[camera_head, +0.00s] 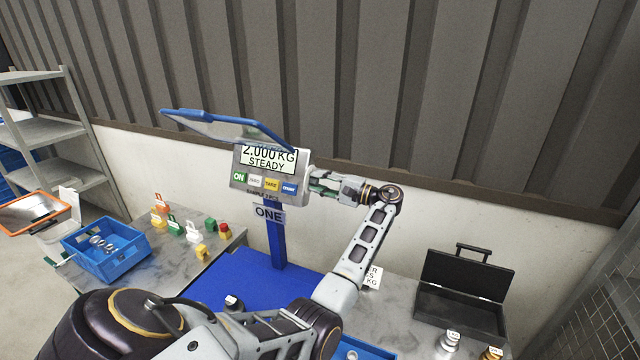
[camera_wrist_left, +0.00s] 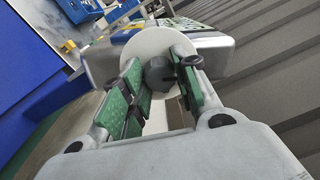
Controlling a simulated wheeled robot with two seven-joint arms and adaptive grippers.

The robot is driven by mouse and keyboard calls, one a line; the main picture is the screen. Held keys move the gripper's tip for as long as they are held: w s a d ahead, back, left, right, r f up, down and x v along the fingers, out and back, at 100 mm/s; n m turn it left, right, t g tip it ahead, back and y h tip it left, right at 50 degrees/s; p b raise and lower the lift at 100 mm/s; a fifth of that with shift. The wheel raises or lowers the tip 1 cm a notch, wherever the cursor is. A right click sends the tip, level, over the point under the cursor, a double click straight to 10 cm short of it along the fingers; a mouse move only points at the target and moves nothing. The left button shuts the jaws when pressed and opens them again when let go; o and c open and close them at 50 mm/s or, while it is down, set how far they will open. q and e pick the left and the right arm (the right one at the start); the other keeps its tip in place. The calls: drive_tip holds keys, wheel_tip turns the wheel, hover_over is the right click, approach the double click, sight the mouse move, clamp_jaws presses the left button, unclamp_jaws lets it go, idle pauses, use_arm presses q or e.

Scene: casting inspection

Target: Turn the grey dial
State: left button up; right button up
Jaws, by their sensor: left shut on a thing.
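The grey dial (camera_wrist_left: 158,73) sits on a pale round disc (camera_wrist_left: 150,45) at the side of the scale's display unit. My left gripper (camera_head: 322,186) reaches the right side of the display unit (camera_head: 267,172). In the left wrist view its green-padded fingers (camera_wrist_left: 155,88) are on both sides of the dial and shut on it. The dial is hidden in the head view by the fingers and the unit. The screen reads 2.000 KG STEADY. My right gripper is out of view.
A blue bin (camera_head: 107,250) and small coloured blocks lie left. An open black case (camera_head: 465,290) and metal weights (camera_head: 448,342) stand right.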

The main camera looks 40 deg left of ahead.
use_arm(q)
drive_tip(key=o, duration=1)
drive_tip(key=shift+f, duration=0.1)
drive_tip(key=shift+o, duration=0.2)
drive_tip(key=shift+w+d, duration=0.1)
drive_tip(key=shift+d, duration=0.05)
drive_tip(key=v, duration=1.1)
drive_tip(key=shift+d, duration=0.35)
